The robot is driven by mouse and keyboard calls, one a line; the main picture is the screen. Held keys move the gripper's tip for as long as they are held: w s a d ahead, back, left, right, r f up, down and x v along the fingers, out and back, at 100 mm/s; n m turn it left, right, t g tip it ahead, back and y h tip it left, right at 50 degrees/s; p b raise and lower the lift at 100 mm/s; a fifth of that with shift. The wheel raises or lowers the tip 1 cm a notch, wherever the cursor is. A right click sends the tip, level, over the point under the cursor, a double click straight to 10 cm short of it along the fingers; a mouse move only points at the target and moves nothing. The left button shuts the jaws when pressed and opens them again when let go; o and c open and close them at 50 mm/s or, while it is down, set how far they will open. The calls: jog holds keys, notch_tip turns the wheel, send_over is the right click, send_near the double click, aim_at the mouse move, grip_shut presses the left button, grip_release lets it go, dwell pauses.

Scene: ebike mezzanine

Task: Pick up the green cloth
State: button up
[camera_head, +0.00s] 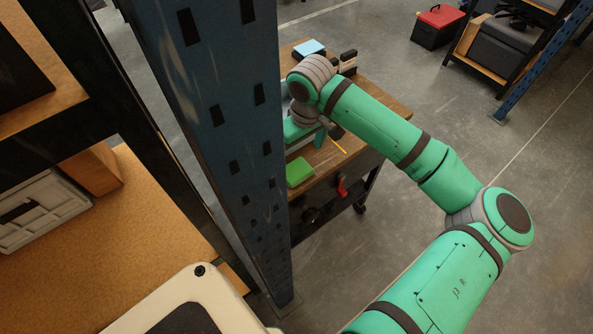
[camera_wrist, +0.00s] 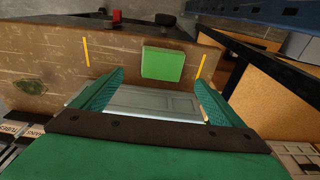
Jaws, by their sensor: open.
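The green cloth (camera_head: 299,172) looks like a small folded square. It lies on a wooden cart top (camera_head: 372,92), near the edge beside the blue post. In the wrist view the cloth (camera_wrist: 162,64) lies flat on the worn wood, ahead of my gripper (camera_wrist: 159,80). The two teal fingers are spread wide, with nothing held between them. The cloth sits beyond the fingertips, roughly centred between them and apart from them. In the head view my gripper is partly hidden behind the blue post and my own arm.
A blue perforated post (camera_head: 215,120) stands close beside the cart. A yellow strip (camera_head: 338,145) and a light-blue item (camera_head: 309,48) lie on the cart. A grey panelled object (camera_wrist: 155,102) shows between my fingers. A red-lidded box (camera_head: 438,26) stands on the floor.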

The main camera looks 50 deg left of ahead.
aim_at(296, 169)
jog(key=f, duration=0.4)
jog(key=shift+a, duration=0.25)
notch_tip(296, 169, down, 3)
jog(key=shift+f, duration=0.2)
jog(key=shift+s+a+f, duration=0.2)
jog(key=shift+a+f, duration=0.05)
jog(key=shift+f, duration=0.2)
jog(key=c, duration=1.2)
